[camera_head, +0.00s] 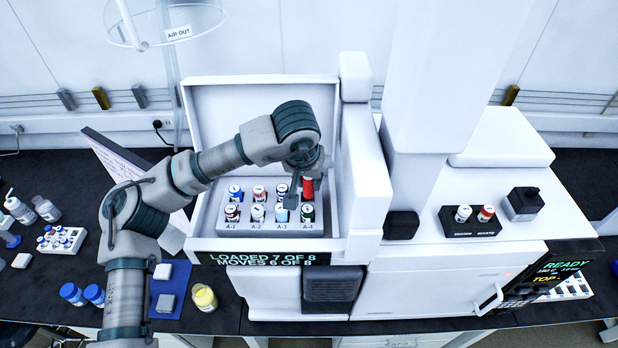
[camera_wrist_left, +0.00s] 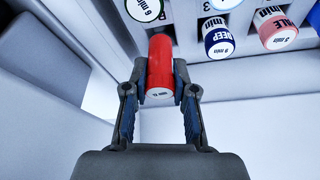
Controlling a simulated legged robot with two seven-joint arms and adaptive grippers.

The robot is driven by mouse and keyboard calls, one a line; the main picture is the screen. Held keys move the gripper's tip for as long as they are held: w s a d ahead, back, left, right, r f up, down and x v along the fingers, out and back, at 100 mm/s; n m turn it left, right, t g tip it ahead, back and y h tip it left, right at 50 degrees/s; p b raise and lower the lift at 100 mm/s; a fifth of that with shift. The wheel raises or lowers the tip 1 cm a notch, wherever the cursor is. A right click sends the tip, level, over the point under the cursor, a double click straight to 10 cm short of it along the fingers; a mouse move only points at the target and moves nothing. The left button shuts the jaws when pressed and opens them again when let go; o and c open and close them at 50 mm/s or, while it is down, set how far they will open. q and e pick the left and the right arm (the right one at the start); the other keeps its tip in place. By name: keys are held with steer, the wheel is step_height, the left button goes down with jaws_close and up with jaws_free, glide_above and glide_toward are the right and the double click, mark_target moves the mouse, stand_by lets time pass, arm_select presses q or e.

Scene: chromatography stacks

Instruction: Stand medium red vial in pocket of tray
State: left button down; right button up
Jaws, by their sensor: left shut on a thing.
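My left gripper (camera_head: 305,172) is shut on a red vial (camera_head: 308,189) at the back right corner of the tray (camera_head: 270,230). In the left wrist view the two fingers (camera_wrist_left: 160,95) hold the red vial (camera_wrist_left: 160,65) from either side, with its marked end towards the camera. The vial is at the tray's back row, right of a dark blue vial (camera_head: 281,190). I cannot tell whether its base is inside a pocket or just above it. Vials stand in the other pockets that show. My right gripper is not in view.
The tray sits in an open white drawer (camera_head: 215,243) with a tall lid behind and a white housing (camera_head: 365,180) close on the right. Two vials stand in a dark holder (camera_head: 470,228) further right. A small white rack (camera_head: 72,240) with vials is at left.

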mark_target(308, 191)
arm_select(q)
steer(key=shift+a+f+b, duration=0.15)
steer(key=shift+f+b, duration=0.55)
steer(key=shift+f, duration=0.45)
steer(key=shift+f+b, duration=0.4)
steer(key=shift+f, duration=0.1)
steer(key=shift+s+f, duration=0.1)
steer(key=shift+f, duration=0.05)
steer(key=shift+f, duration=0.1)
steer(key=c, duration=1)
jaws_free()
steer(key=shift+c, duration=0.2)
steer(key=shift+o, duration=0.9)
steer(key=shift+f, duration=0.1)
